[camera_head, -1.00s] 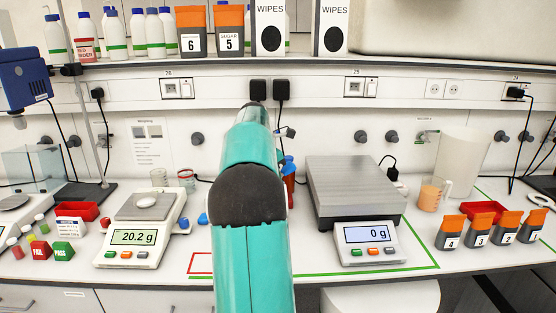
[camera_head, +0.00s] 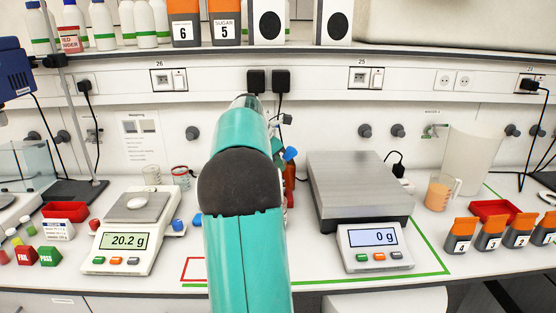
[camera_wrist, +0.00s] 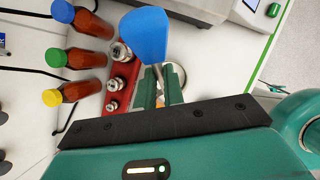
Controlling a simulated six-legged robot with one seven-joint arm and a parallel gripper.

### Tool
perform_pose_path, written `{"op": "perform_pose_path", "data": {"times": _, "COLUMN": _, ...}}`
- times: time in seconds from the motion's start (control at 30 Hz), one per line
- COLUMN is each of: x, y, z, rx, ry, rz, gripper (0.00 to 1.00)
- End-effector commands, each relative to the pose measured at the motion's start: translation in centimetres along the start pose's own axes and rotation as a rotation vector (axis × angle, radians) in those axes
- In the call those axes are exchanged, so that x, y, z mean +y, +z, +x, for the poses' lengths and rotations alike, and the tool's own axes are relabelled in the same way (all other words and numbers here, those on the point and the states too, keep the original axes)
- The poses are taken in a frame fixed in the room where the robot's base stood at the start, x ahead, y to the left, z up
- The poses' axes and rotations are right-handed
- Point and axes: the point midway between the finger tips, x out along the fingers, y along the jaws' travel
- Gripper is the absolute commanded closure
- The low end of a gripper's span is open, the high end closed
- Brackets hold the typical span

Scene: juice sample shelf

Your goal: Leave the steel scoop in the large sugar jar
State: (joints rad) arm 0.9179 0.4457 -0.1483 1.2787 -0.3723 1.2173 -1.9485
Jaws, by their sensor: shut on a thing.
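My gripper (camera_wrist: 160,88) shows in the wrist view with its two teal fingers shut on the thin grey stem of a blue-headed tool (camera_wrist: 143,36). The broad blue head points away from the fingers. I cannot tell whether this is the steel scoop. In the head view my teal arm hides the gripper. A container labelled SUGAR 5 (camera_head: 225,30), dark with an orange top, stands on the upper shelf. I cannot tell whether it is the large sugar jar. A pale round shape behind the fingers in the wrist view is mostly hidden.
Red-brown bottles (camera_wrist: 84,59) with coloured caps and a red block (camera_wrist: 108,122) bearing metal weights lie close to the gripper. A small balance (camera_head: 140,235) reads 20.2 g; a large scale (camera_head: 360,185) reads 0 g. Several orange-topped containers (camera_head: 490,235) stand at right.

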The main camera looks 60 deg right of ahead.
Motion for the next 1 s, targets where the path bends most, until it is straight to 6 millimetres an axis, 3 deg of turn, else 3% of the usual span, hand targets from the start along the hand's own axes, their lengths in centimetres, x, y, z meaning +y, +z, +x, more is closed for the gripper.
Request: {"op": "perform_pose_path", "data": {"times": 1.0, "x": 0.2, "y": -4.5, "z": 5.8, "rx": -0.184, "ry": -0.001, "rz": -0.002, "gripper": 1.00}}
